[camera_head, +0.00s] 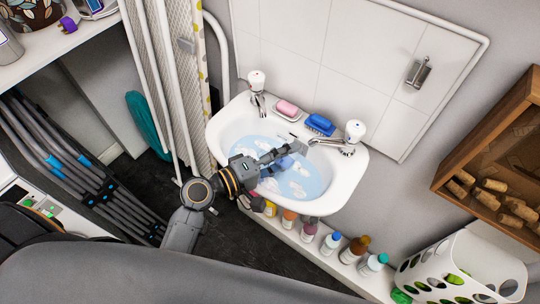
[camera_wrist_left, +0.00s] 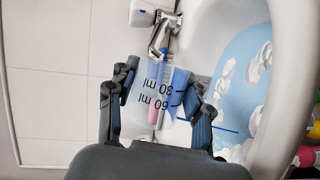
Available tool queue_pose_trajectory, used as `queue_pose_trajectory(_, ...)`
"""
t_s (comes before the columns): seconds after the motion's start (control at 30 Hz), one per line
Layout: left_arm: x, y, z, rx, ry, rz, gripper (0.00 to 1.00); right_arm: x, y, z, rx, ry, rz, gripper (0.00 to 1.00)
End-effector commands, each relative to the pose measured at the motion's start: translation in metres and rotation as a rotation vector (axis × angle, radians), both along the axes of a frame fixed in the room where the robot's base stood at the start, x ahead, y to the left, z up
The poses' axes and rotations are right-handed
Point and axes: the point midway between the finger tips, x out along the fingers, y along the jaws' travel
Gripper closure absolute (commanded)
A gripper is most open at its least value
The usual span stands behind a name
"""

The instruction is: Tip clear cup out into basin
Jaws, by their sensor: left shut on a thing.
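My left gripper (camera_head: 278,162) reaches over the white basin (camera_head: 345,190), which holds blue water with white foam patches. In the left wrist view, the gripper (camera_wrist_left: 163,95) is shut on the clear cup (camera_wrist_left: 152,78), one finger on each side. The cup is see-through with dark 30 ml and 60 ml marks, which appear upside down in this view. In the head view the cup is too faint to make out well. I cannot tell its exact tilt or whether it holds liquid. The basin (camera_wrist_left: 288,70) also shows at the right of the wrist view. My right gripper is not in view.
Two taps (camera_head: 352,137) (camera_head: 257,85), a pink soap (camera_head: 287,108) and a blue brush (camera_head: 320,124) stand along the basin's back. Several bottles (camera_head: 331,243) line a ledge below. A white basket (camera_head: 465,265) and wooden crate (camera_head: 485,150) are at right.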

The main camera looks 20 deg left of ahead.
Motion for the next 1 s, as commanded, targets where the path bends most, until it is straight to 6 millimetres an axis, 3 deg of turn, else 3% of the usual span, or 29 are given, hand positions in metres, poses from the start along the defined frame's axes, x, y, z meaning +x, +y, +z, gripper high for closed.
queue_pose_trajectory(1.0, 0.0013, 0.0026, 0.004, -0.093, 0.046, 0.0, 0.82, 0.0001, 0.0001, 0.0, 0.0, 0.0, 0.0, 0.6)
